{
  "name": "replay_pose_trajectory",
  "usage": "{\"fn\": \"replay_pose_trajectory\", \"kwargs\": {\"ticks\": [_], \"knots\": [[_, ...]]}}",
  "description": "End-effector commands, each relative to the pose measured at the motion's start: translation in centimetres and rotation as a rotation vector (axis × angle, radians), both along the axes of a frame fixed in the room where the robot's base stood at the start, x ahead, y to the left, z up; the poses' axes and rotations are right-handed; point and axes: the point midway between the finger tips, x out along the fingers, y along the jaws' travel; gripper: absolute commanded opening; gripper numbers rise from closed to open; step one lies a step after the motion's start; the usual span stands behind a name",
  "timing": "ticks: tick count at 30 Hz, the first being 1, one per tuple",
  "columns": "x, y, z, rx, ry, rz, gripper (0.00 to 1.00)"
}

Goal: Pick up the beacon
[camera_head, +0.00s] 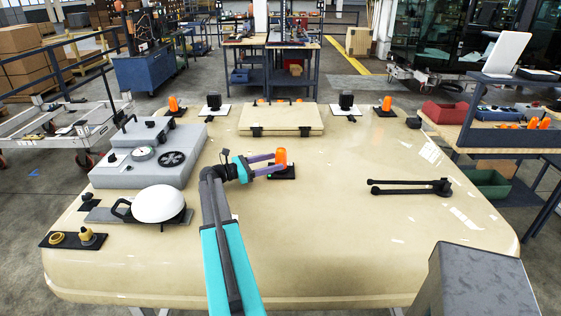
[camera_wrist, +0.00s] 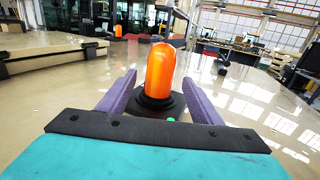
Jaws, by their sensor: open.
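The orange beacon (camera_head: 281,157) stands upright on a black base (camera_head: 284,172) near the middle of the cream cab roof. In the wrist view the beacon (camera_wrist: 158,72) rises from its dark round foot, with a small green light (camera_wrist: 171,119) in front. My gripper (camera_head: 268,164) is open, with its purple fingers reaching level toward the beacon from the left. In the wrist view my gripper (camera_wrist: 160,95) has one finger on each side of the beacon's lower part. Gaps show between the fingers and the beacon. Whether the fingertips reach past it is hard to tell.
Other orange beacons (camera_head: 173,104) (camera_head: 387,104) stand at the roof's back edge. A tan hatch (camera_head: 281,119) lies behind the beacon. A grey unit (camera_head: 148,153) and a white dome (camera_head: 158,204) are to the left. Black wiper arms (camera_head: 411,187) lie to the right.

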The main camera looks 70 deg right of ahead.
Motion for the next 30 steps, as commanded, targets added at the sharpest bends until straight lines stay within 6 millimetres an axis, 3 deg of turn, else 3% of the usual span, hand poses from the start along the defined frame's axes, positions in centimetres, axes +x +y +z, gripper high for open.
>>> {"fn": "replay_pose_trajectory", "kwargs": {"ticks": [12,30], "knots": [[-2.9,-2.8,0.2,0.0,0.001,0.0,0.59],[-3.0,-2.9,0.0,0.0,0.0,0.002,0.59]]}}
